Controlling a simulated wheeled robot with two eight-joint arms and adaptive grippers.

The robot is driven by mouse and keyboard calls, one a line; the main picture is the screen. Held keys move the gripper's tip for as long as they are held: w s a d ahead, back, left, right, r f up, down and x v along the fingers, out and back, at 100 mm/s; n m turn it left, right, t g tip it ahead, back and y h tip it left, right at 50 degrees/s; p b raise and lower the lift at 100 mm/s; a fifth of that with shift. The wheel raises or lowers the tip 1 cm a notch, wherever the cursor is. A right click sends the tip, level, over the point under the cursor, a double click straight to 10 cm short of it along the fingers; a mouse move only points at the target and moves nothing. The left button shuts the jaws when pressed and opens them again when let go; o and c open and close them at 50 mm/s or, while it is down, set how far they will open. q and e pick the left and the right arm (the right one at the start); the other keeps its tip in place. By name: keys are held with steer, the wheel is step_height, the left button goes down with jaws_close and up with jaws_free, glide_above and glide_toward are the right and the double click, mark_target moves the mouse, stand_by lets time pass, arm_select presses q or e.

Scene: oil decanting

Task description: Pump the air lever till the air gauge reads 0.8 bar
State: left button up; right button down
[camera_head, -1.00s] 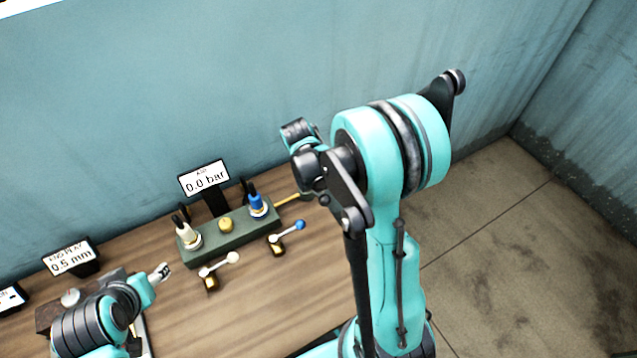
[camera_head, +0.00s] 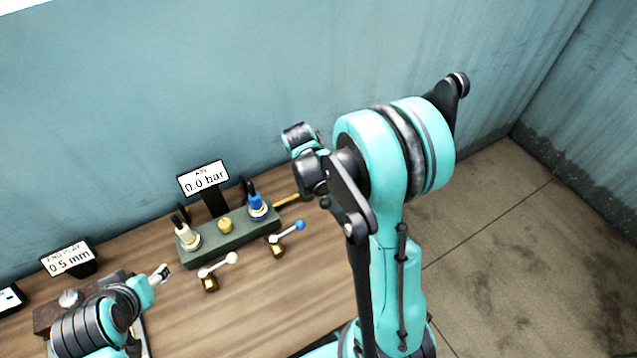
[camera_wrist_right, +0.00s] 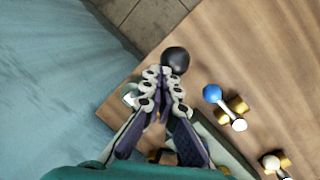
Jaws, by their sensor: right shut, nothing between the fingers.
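The air gauge (camera_head: 204,180) stands behind the green block (camera_head: 232,240) and reads 0.0 bar. A brass-coloured rod (camera_head: 288,201), perhaps the air lever, sticks out from the block's right end; its far end is hidden by my right arm. In the right wrist view, my right gripper (camera_wrist_right: 165,76) is shut and empty, its tips close against or just above a black ball knob (camera_wrist_right: 176,59); I cannot tell if they touch.
A white-knobbed lever (camera_head: 232,258) and a blue-knobbed lever (camera_head: 299,225) stand in front of the block. White and blue fittings sit on it. An end-play display (camera_head: 69,260) reads 0.5 mm. The wall (camera_head: 120,110) is close behind the table.

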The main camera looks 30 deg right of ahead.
steer(key=shift+s+f+b, duration=0.85)
steer(key=shift+s+f, duration=0.1)
steer(key=shift+s, duration=0.05)
stand_by(1.3)
stand_by(0.5)
steer(key=shift+w+r+p, duration=0.4)
steer(key=shift+w+r, duration=0.1)
steer(key=shift+r, duration=0.1)
steer(key=w+r+p, duration=0.3)
steer(key=w+r, duration=0.2)
steer(key=shift+w, duration=0.2)
stand_by(0.4)
steer(key=shift+r, duration=0.1)
steer(key=w+r+p, duration=0.2)
steer(key=w+r, duration=0.1)
steer(key=shift+w+r, duration=0.25)
steer(key=shift+w, duration=0.05)
stand_by(0.3)
stand_by(0.7)
